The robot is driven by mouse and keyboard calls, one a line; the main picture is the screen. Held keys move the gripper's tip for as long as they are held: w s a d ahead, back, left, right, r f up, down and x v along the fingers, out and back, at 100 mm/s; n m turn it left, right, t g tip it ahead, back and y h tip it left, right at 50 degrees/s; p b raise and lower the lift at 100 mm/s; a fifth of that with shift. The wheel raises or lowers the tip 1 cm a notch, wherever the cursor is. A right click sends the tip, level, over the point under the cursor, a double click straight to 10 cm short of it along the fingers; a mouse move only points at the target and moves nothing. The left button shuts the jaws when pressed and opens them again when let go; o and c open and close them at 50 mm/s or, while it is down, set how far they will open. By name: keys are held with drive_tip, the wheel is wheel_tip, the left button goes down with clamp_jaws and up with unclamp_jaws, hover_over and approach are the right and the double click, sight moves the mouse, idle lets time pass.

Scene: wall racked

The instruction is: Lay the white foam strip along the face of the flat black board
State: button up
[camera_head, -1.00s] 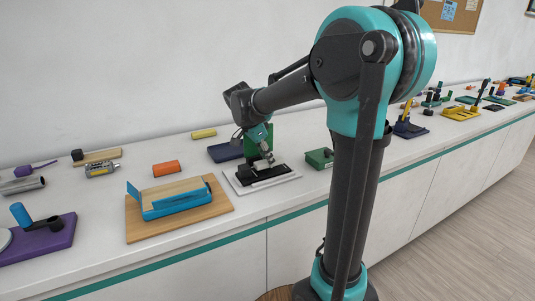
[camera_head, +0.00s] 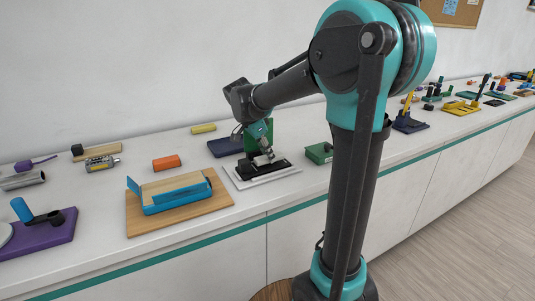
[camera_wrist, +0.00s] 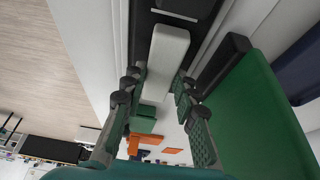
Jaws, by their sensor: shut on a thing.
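The white foam strip (camera_wrist: 169,58) is between the fingertips of my gripper (camera_wrist: 160,82) in the wrist view, and my gripper is shut on it. The strip's far end lies over the flat black board (camera_wrist: 142,35); I cannot tell whether it touches the face. In the head view my gripper (camera_head: 265,155) is just above the black board (camera_head: 270,170), which rests on a white base plate (camera_head: 285,180). The strip is mostly hidden there by the fingers.
A green upright panel (camera_wrist: 245,120) and a black bar (camera_wrist: 222,62) stand close to the right of my fingers in the wrist view. A blue tray on a wooden board (camera_head: 180,195) lies to the left, and a green box (camera_head: 319,153) to the right.

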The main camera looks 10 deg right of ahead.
drive_tip(key=shift+f, duration=0.25)
idle(0.3)
idle(0.4)
drive_tip(key=o, duration=1)
drive_tip(key=v, duration=1.2)
